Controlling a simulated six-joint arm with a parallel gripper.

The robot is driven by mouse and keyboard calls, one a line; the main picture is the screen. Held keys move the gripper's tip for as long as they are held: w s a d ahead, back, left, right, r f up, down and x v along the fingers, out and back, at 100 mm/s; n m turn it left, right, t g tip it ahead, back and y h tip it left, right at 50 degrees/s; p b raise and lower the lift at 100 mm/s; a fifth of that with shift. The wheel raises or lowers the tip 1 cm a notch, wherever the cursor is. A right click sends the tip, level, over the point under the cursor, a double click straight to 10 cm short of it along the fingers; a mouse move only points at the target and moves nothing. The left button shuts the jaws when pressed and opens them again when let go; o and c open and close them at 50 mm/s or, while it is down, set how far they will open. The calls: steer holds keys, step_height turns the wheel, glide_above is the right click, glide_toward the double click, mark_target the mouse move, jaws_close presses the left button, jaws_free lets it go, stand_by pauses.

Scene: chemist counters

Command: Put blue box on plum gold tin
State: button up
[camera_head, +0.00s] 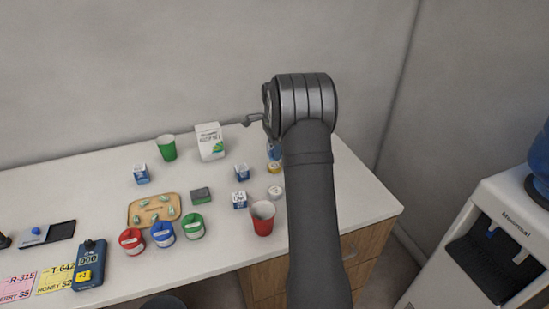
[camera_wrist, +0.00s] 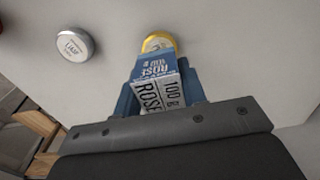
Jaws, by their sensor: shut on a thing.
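My gripper (camera_wrist: 158,98) is shut on the blue box (camera_wrist: 156,72), which has white faces lettered "ROSE" and "100 g". In the head view, a blue patch (camera_head: 273,152) beside my arm looks like the box or a fingertip; the arm hides most of it. The plum gold tin (camera_wrist: 157,41), a round tin with a gold rim, stands just beyond the box in the wrist view, and the box covers its near part. The tin also shows in the head view (camera_head: 274,167), below the blue patch. I cannot tell whether box and tin touch.
A silver-lidded tin (camera_wrist: 73,44) stands left of the gold one. The counter's right end is clear.

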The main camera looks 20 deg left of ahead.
steer(key=shift+f, duration=1.8)
steer(key=shift+f, duration=0.15)
steer(key=o, duration=1)
steer(key=shift+o, duration=0.2)
step_height(320, 180, up, 12)
steer(key=shift+r, duration=0.15)
steer(key=shift+f, duration=4.2)
steer(key=shift+f, duration=0.1)
